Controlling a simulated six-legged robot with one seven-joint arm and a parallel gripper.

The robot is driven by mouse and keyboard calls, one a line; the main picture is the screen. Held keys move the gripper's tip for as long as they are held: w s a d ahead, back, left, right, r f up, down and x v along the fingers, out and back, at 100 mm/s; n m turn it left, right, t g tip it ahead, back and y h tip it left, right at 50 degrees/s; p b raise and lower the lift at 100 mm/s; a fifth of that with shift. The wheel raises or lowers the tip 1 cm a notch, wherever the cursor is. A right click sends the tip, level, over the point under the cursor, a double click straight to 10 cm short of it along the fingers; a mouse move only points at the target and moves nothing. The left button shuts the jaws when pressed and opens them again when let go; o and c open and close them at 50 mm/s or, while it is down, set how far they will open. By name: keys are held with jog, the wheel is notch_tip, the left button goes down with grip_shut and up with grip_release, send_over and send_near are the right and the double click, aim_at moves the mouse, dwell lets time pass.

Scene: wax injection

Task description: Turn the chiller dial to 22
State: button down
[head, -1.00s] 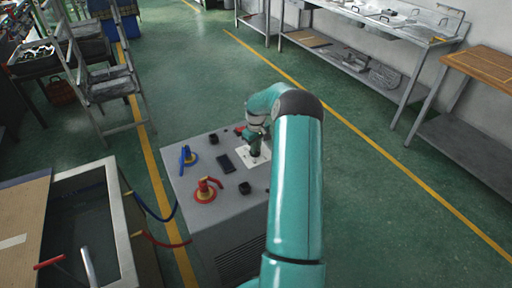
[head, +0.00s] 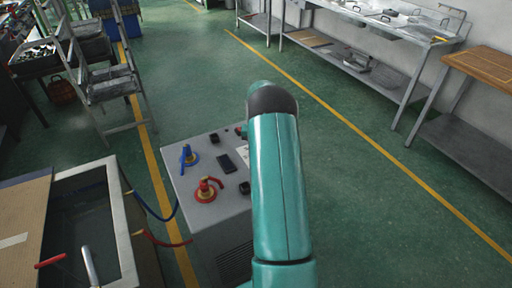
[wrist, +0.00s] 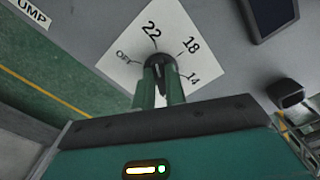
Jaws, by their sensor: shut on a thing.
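The chiller dial (wrist: 158,64) is a small black knob on a white plate (wrist: 115,68) marked OFF, 22, 18 and 14. My gripper (wrist: 160,82) is shut on the dial, with a green finger on each side. A pale mark shows on the knob's upper left, but I cannot tell exactly which label it points to. The grey chiller cabinet (head: 185,214) shows to the left of the arm.
The cabinet top carries a blue valve (head: 188,157), a red valve (head: 206,190) and a dark display (head: 226,163). A water tank (head: 122,225) stands at the left. Green floor is clear behind the cabinet, and metal tables (head: 385,35) line the wall.

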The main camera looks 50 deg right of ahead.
dwell(0.3)
jog(key=c, duration=1.4)
grip_release()
jog(key=shift+c, duration=0.2)
notch_tip(320, 180, up, 14)
